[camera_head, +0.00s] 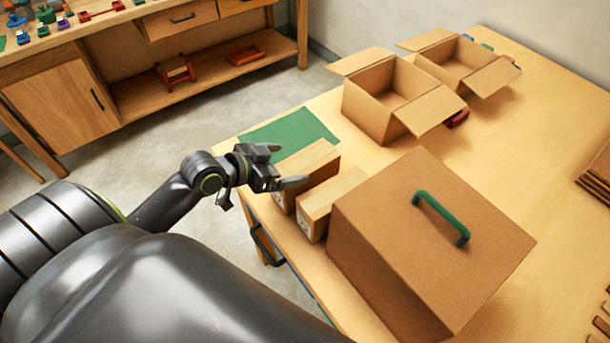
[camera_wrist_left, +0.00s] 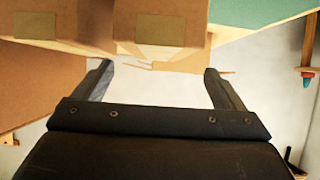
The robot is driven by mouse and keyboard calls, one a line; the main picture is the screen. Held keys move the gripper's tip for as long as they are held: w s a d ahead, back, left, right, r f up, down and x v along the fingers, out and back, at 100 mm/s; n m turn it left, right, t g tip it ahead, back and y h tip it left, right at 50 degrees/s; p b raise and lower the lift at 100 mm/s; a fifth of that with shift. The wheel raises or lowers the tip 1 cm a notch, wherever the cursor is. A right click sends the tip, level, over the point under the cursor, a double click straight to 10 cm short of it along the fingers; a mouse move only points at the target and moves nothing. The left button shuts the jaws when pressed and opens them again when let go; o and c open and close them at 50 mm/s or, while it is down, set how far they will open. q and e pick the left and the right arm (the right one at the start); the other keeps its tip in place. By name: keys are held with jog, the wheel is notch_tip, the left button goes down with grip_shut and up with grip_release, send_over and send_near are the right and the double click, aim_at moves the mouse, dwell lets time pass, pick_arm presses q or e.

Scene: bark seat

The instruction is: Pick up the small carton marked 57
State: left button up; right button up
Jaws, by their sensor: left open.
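Two small brown cartons stand side by side at the table's near left edge: the far carton (camera_head: 318,158) beside the green mat, and the near carton (camera_head: 335,195) beside a large lidded box. Pale labels show on their end faces, but I cannot read a 57 on either. My left gripper (camera_head: 286,165) is open and empty at the far carton's end. In the left wrist view, the far carton (camera_wrist_left: 160,38) lies ahead between the open fingers (camera_wrist_left: 158,75), and the near carton (camera_wrist_left: 60,25) is left of it. My right gripper is not in view.
The large brown box (camera_head: 400,220) with a green handle (camera_head: 440,218) stands right beside the near carton. The green mat (camera_head: 290,135) lies flat behind. Two open cardboard boxes (camera_head: 375,110) (camera_head: 450,68) stand farther back. The table's middle right is clear.

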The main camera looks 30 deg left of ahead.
aim_at(302, 163)
pick_arm(q)
jog(key=shift+p+x, duration=0.65)
jog(key=shift+x, duration=1.95)
jog(key=shift+s+f, duration=0.15)
jog(key=shift+f, duration=0.05)
jog(key=shift+c, duration=0.3)
jog(key=c, duration=1.5)
jog(key=shift+r, duration=0.1)
jog(key=shift+c, duration=0.2)
